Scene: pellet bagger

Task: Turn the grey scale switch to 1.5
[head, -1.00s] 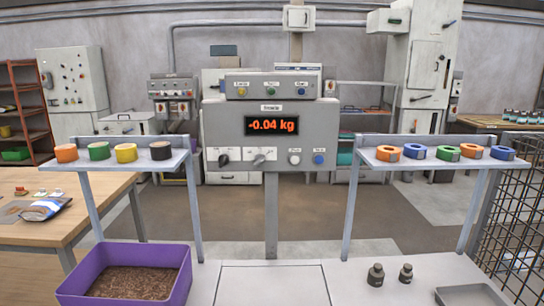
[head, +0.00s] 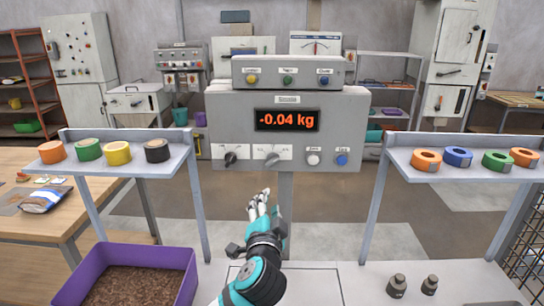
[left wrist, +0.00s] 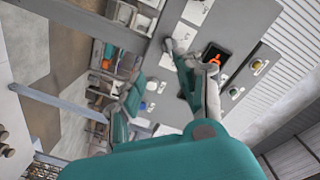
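The scale box (head: 340,112) has an orange display (head: 287,119) reading -0.04 kg. The grey scale switch (head: 273,158) is on a white plate low on its front, right of a black switch (head: 231,158). Its pointer seems to lean up and right; the marks are too small to read. My left gripper (head: 262,203) is below the grey switch, apart from it, pointing up toward the box. In the left wrist view its fingers (left wrist: 190,58) are spread and empty, with the display (left wrist: 214,58) beyond them. My right gripper is not in view.
White (head: 313,158) and blue (head: 342,159) buttons sit right of the switch. A purple bin (head: 70,290) of pellets and two dark weights (head: 397,287) stand below. The space before the box is open.

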